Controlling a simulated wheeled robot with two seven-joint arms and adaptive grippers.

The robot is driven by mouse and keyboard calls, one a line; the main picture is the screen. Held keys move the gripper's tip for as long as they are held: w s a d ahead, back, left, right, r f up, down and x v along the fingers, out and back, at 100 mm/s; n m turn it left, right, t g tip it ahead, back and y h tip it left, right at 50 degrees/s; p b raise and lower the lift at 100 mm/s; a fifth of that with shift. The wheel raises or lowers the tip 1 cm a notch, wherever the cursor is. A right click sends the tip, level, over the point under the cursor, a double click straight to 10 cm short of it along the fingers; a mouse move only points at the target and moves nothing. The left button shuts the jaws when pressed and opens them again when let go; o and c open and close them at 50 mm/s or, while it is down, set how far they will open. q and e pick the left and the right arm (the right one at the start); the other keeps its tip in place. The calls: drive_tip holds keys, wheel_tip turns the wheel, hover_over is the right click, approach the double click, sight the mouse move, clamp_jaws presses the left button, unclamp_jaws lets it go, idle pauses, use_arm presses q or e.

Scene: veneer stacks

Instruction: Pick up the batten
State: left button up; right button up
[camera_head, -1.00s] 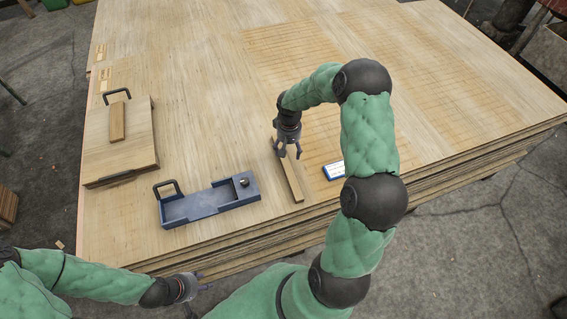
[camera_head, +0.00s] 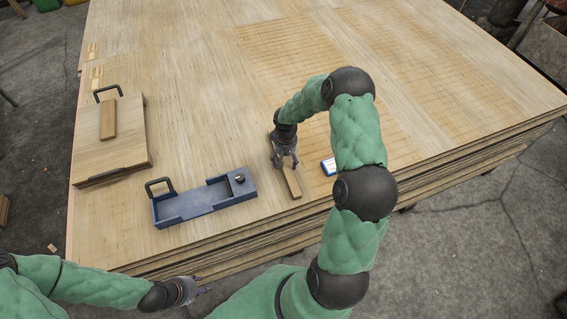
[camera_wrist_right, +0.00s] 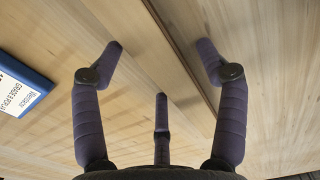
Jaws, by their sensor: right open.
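In the right wrist view the batten (camera_wrist_right: 150,45) runs diagonally between the spread fingers (camera_wrist_right: 160,70), which are open and hold nothing. Whether the fingertips touch the stack is unclear. My left gripper (camera_head: 200,287) is off the stack's near edge, empty, with its fingers apart.
A blue tray (camera_head: 203,197) with a handle stands left of the batten. A blue-and-white label box (camera_head: 328,167) lies close on the right, also in the right wrist view (camera_wrist_right: 20,85). A handled board (camera_head: 135,140) bearing a wooden block (camera_head: 107,119) lies far left. The stack (camera_head: 200,100) is clear behind.

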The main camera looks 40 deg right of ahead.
drive_tip(key=c, duration=1.3)
